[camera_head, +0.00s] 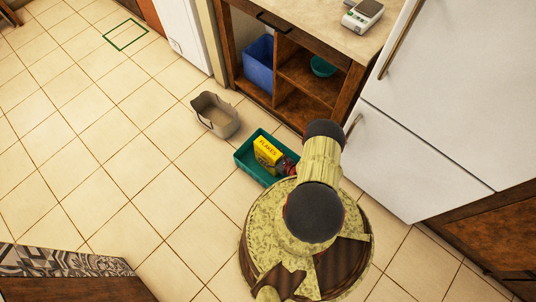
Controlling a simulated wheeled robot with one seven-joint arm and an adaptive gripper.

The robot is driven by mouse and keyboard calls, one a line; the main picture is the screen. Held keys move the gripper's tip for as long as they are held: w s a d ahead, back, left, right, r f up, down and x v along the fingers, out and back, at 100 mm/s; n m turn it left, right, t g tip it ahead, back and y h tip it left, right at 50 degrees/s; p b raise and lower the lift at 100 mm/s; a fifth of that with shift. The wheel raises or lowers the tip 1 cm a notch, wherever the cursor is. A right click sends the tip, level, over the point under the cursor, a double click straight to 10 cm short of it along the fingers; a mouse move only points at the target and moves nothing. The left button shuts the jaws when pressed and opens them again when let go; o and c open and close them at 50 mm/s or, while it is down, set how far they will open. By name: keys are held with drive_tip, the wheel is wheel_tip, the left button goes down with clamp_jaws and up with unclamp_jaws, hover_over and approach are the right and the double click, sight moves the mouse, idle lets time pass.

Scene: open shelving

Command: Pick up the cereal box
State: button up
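The cereal box (267,151) is yellow with dark "FLAKES" lettering. It sits in a teal crate (248,171) on the tiled floor, near the middle of the view. A small dark and red thing at the box's right is partly covered by my arm, and I cannot tell what it is. My arm, yellow with dark joints, covers the crate's right part. I cannot make out my gripper or its fingers.
A beige open bin (216,115) stands left of the crate. Open wooden shelving (298,78) behind holds a blue bin (259,64) and a teal bowl (323,67). A white fridge (445,75) stands at right.

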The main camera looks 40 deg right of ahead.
drive_tip(key=shift+c, duration=0.9)
drive_tip(key=c, duration=1.5)
